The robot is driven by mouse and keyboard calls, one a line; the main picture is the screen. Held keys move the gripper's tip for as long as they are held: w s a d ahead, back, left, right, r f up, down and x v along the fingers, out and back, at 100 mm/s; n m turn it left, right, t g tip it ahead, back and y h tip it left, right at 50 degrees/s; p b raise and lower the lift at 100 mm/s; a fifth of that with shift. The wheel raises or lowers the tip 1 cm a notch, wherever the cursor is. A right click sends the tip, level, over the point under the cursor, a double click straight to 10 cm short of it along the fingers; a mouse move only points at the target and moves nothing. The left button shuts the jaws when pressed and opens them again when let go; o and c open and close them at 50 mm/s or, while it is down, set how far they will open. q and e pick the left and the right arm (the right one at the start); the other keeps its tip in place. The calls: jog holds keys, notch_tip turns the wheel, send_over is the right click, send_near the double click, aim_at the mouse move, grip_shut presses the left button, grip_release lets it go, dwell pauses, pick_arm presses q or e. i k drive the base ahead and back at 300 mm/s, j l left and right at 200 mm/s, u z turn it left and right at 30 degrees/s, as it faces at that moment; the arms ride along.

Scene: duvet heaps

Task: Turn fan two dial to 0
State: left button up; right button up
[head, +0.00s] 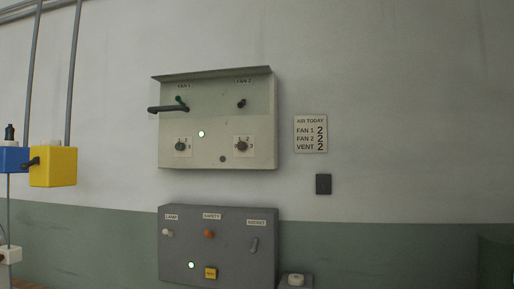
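The fan panel (222,163) is a pale box on the wall with a hood along its top. Its right column is labelled FAN 2. The fan two dial (241,146) is a dark round knob on a white plate low in that column, with 1, 2 and 3 marked around it. I cannot tell which number it points to. A dark fan two toggle (241,103) sits above it. Neither of my grippers is in view.
A dark bar handle (168,109) juts from the panel's upper left, where a see-through pane seems to cover the switches. A grey box (222,265) with LAMP and SAFETY labels is below. An AIR TODAY sign (310,134) reads 2 for fan 2. Blue and yellow boxes (53,167) hang left.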

aim_at(242, 146)
jog(key=i+z, duration=0.15)
jog(key=i, duration=0.35)
jog(key=i+j+z, duration=0.1)
jog(key=i, duration=0.35)
